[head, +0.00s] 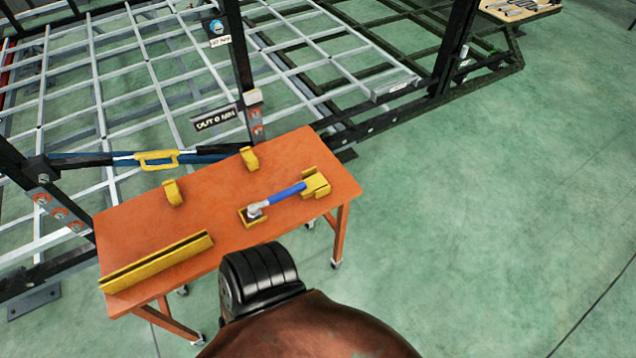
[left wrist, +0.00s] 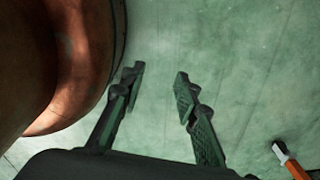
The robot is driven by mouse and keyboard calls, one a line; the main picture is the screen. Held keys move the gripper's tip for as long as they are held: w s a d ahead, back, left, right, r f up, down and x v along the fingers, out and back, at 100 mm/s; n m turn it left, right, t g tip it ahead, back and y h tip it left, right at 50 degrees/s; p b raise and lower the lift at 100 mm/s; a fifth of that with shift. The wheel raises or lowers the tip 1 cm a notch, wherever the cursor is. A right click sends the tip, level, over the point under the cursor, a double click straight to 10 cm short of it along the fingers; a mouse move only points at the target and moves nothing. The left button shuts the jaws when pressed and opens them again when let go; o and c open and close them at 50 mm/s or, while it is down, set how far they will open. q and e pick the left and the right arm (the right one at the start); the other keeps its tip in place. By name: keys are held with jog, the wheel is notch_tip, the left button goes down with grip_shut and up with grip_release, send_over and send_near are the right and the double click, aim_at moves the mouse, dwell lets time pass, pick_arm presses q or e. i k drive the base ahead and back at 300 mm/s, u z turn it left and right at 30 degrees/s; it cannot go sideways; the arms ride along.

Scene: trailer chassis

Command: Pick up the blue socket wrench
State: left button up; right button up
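The blue socket wrench (head: 285,194) lies on the orange table (head: 220,232) in the head view. Its grey head rests in a small yellow holder (head: 248,221) and its handle end sits in a larger yellow holder (head: 318,183). In the left wrist view my left gripper (left wrist: 160,80) is open and empty, with bare green floor behind its fingers. An orange table leg (left wrist: 291,162) shows at that view's lower right. Neither gripper shows in the head view. My right gripper is not in view.
A long yellow channel (head: 157,262) lies along the table's front left edge. Two yellow brackets (head: 172,193) (head: 249,158) stand towards the back. A black and grey trailer frame (head: 238,60) is behind the table. The floor to the right (head: 480,220) is clear.

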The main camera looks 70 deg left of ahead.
aim_at(253, 212)
jog(key=i, duration=1.05)
jog(key=u, duration=4.3)
